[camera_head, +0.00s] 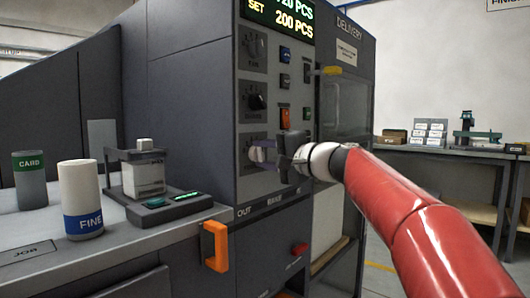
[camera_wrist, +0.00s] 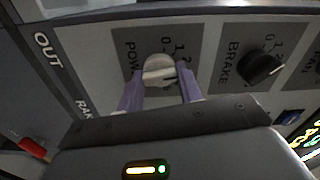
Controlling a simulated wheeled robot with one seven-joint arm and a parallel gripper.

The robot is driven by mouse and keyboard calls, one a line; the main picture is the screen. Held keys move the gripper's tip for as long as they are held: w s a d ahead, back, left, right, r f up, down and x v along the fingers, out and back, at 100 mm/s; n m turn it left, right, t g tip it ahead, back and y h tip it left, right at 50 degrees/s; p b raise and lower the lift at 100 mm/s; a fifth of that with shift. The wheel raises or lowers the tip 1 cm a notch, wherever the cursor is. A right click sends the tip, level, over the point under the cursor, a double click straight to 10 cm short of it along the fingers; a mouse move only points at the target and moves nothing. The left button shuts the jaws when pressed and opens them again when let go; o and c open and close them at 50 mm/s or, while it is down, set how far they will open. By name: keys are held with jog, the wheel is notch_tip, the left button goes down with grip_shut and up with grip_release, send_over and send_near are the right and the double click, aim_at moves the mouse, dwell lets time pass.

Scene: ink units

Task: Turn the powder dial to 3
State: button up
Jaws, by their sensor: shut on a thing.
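The powder dial (camera_wrist: 160,68) is a pale grey round knob with a raised bar on a dark plate lettered "POW…". The marks 0, 1 and 2 show around its edge in the wrist view. The bar lies nearly level there, its right end tipped slightly up; I cannot tell which mark it points at. My gripper (camera_wrist: 163,78) has its two purple fingers on either side of the knob and is shut on it. In the head view my gripper (camera_head: 272,151) reaches the lowest dial plate on the machine front and hides most of the knob.
The black brake dial (camera_wrist: 262,68) is beside it in the wrist view. Coloured switches (camera_head: 285,118) stand right of the dials. An orange handle (camera_head: 215,246) juts out below. The counter at left holds a white "FINE" canister (camera_head: 81,200) and a scale (camera_head: 165,203).

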jog(key=m+p, duration=0.1)
jog(key=m, duration=0.3)
jog(key=shift+m, duration=0.3)
jog(key=shift+f, duration=0.1)
dwell(0.4)
jog(key=o, duration=1)
jog(key=shift+d, duration=0.1)
jog(key=b+v, duration=0.1)
jog(key=v, duration=0.6)
jog(key=shift+s+d, duration=0.2)
jog(key=shift+d, duration=0.1)
